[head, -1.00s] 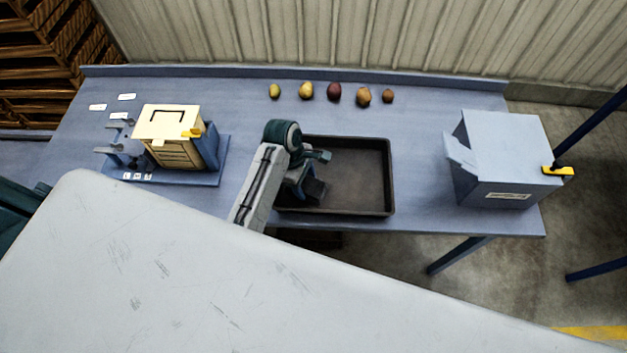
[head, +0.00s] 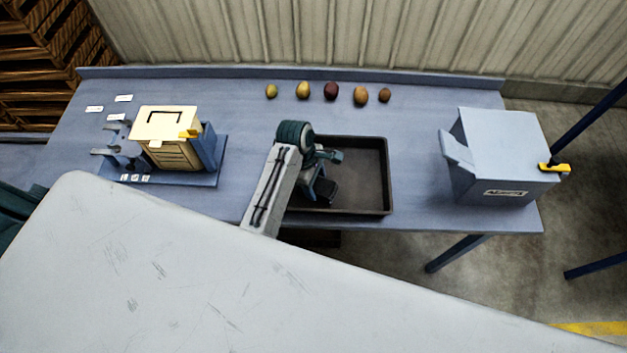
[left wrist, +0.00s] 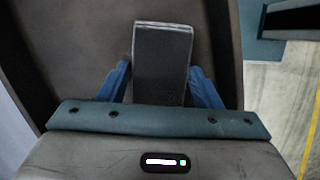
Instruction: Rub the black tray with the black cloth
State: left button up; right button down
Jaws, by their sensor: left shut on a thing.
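The black tray (head: 372,170) lies on the blue table, right of its middle. My left gripper (head: 326,190) reaches into the left part of the tray from above. It is shut on the black cloth (head: 323,191), a dark folded pad. In the left wrist view the cloth (left wrist: 161,62) sits between the two blue fingers of the gripper (left wrist: 162,85), over the tray floor (left wrist: 80,40). I cannot tell for sure whether the cloth touches the floor. My right gripper does not show.
A cream and blue box unit (head: 167,138) stands at the left with small white labels. A grey-blue bin (head: 503,150) stands at the right end. The table between tray and bin is clear.

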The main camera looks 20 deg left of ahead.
pick_arm(q)
jog(key=shift+r, duration=3)
jog(key=shift+r, duration=0.1)
notch_tip(320, 180, up, 3)
jog(key=shift+f, duration=0.1)
jog(key=shift+s+f, duration=0.1)
